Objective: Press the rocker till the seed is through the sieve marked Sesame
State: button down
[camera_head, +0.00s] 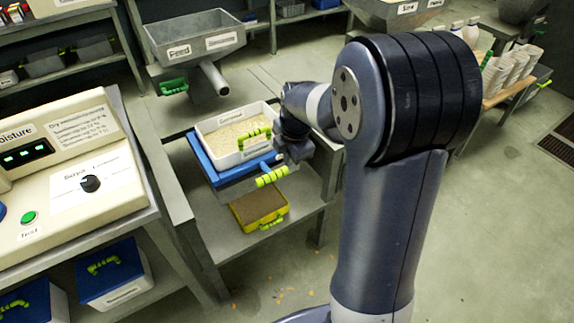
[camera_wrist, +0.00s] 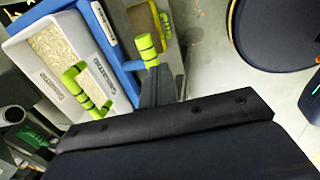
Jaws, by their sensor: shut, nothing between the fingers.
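A white tray of pale seed (camera_head: 203,127) sits on a blue-framed sieve (camera_head: 199,158) on a grey stand. Both also show in the wrist view, the tray (camera_wrist: 17,47) at the left and the blue frame (camera_wrist: 122,72) beside it. My gripper (camera_head: 290,152) is shut and empty, just right of the tray and close to the grip. Contact with the grip cannot be told.
A yellow-framed sieve (camera_head: 259,207) lies on the shelf below. A metal feed hopper (camera_head: 193,36) with a spout stands behind the tray. A moisture meter (camera_head: 75,155) stands on the left bench above lidded bins (camera_head: 112,272). Floor at the right is open.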

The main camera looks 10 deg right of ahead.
aim_at(285, 168)
jog(key=shift+v, duration=1.2)
dwell(1.3)
jog(key=shift+w+b+x, duration=0.15)
jog(key=shift+b+x, duration=0.05)
jog(key=shift+x, duration=2)
jog(key=shift+w+b+x, duration=0.15)
jog(key=shift+b+x, duration=0.05)
jog(key=shift+x, duration=1.95)
jog(key=shift+s+a, duration=0.1)
jog(key=shift+a, duration=0.1)
